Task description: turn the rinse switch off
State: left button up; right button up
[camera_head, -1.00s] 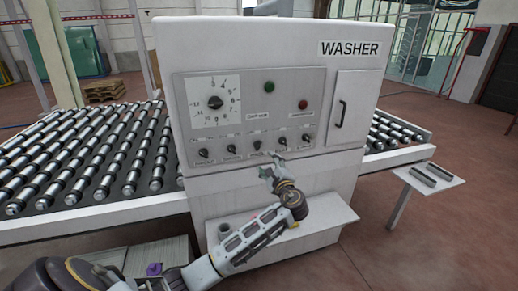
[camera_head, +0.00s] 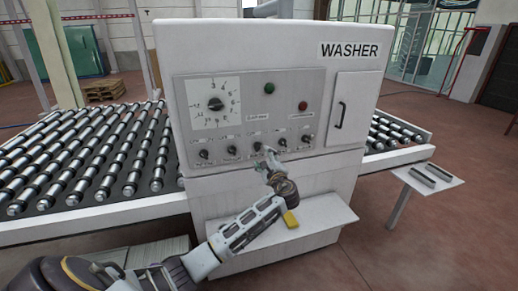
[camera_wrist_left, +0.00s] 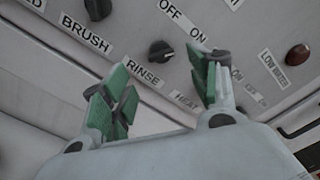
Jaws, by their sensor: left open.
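The rinse switch (camera_wrist_left: 161,51) is a dark rotary knob on the washer's grey panel, with OFF and ON printed above it and the RINSE label beside it in the left wrist view. I cannot tell which way its pointer is set. In the head view it appears to be the middle knob (camera_head: 257,146) of the bottom row. My left gripper (camera_wrist_left: 160,95) is open and empty, its green-padded fingers spread either side of the knob in the picture, apparently not touching it. In the head view the left gripper (camera_head: 268,153) is just below the knob row.
The brush knob (camera_wrist_left: 98,9) and the heat knob (camera_wrist_left: 223,57) are close neighbours; a finger partly covers the heat knob. A large dial (camera_head: 215,103), a green button (camera_head: 269,88) and a red button (camera_head: 303,105) are higher. A yellow block (camera_head: 291,219) lies on the shelf below.

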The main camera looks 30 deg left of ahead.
aim_at(259, 148)
pick_arm(q)
jog(key=p+x, duration=0.1)
jog(key=x, duration=0.4)
jog(key=shift+w+a+r, duration=0.1)
jog(key=shift+w+a, duration=0.1)
jog(key=shift+a, duration=0.1)
jog(key=shift+x, duration=1.4)
jog(key=shift+c, duration=0.7)
jog(key=c, duration=0.9)
jog(key=shift+o, duration=0.2)
jog(key=shift+d, duration=0.1)
